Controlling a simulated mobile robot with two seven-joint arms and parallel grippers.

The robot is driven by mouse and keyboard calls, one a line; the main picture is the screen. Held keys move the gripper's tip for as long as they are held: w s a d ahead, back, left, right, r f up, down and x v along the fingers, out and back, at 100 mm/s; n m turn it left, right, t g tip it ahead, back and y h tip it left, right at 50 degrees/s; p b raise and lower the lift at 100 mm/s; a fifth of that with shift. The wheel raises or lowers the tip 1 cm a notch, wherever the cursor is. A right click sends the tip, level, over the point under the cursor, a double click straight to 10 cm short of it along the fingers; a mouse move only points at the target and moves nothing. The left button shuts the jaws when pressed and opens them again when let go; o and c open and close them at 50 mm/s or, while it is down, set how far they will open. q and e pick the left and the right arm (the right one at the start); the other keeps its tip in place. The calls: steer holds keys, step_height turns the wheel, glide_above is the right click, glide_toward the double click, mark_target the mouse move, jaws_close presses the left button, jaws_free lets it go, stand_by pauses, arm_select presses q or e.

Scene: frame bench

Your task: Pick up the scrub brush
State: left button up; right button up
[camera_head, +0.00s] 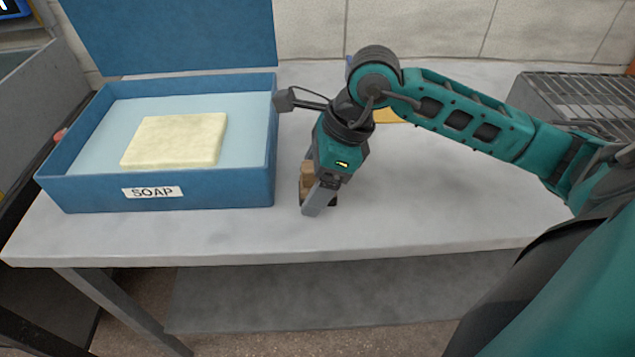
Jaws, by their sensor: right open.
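My right gripper (317,203) points down just above the table, right of the blue soap box. It is open. A brown, wooden-looking piece (306,177) shows at the gripper's left side, partly hidden behind a finger. It may be the scrub brush, but I cannot tell its full shape or whether it lies between the fingers. My left gripper is not in view.
A blue box (230,191) labelled SOAP stands open on the grey table (420,215) with a pale yellow soap block (175,139) inside. A wire rack (575,95) is at the right. A yellow item (385,116) shows behind my arm. The table's front right is clear.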

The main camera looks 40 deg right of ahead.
steer(key=shift+c, duration=0.2)
steer(key=c, duration=1.2)
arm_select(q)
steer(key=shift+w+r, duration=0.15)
arm_select(e)
steer(key=shift+o, duration=0.2)
steer(key=shift+r, duration=0.6)
arm_select(q)
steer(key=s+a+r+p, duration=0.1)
steer(key=p, duration=0.3)
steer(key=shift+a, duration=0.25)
arm_select(e)
step_height(320, 180, up, 19)
steer(key=shift+f, duration=0.15)
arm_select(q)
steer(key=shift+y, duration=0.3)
